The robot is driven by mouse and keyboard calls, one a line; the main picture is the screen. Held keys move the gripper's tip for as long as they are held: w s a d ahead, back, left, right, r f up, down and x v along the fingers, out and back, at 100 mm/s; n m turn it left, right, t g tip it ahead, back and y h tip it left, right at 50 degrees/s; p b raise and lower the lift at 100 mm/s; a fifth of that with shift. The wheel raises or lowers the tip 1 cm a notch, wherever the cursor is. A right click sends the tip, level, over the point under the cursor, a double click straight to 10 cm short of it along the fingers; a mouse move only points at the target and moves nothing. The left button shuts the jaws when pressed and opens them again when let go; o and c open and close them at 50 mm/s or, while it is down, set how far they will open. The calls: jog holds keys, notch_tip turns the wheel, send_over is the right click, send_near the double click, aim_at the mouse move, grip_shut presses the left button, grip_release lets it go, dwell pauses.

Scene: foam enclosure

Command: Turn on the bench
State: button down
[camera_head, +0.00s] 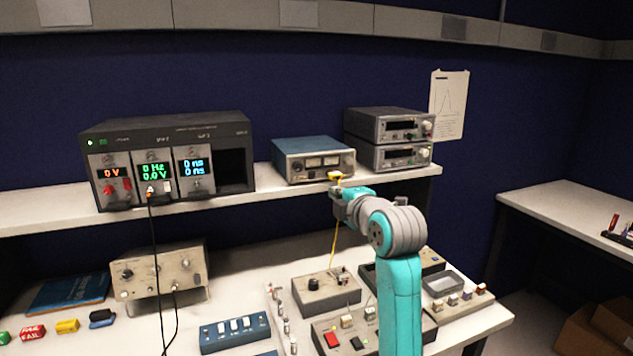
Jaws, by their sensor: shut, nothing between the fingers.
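The bench (240,275) has a white top and a raised shelf (40,212) behind it. On the shelf a dark instrument rack (190,128) shows a green light and lit red, green and blue readouts, all at zero. My gripper (338,193) is above the bench, in front of the shelf edge, seen small and partly behind my wrist. It is shut and empty, well above the panel.
A blue meter box (312,160) has a yellow plug and hanging yellow cable near my gripper. Two stacked grey units (390,138) stand to its right. A blue switch box (235,332) and beige instrument (160,277) stand at left. A black cable hangs from the rack.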

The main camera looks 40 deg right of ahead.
aim_at(311, 182)
jog(key=x, duration=1.3)
jog(key=shift+w, duration=0.3)
jog(key=shift+w+d+f, duration=0.1)
jog(key=shift+w, duration=0.1)
jog(key=shift+w+f, duration=0.1)
jog(key=shift+w, duration=0.2)
jog(key=shift+f, duration=0.55)
jog(key=r+v, duration=0.1)
jog(key=v, duration=0.7)
jog(key=shift+r, duration=0.2)
jog(key=shift+s, duration=0.15)
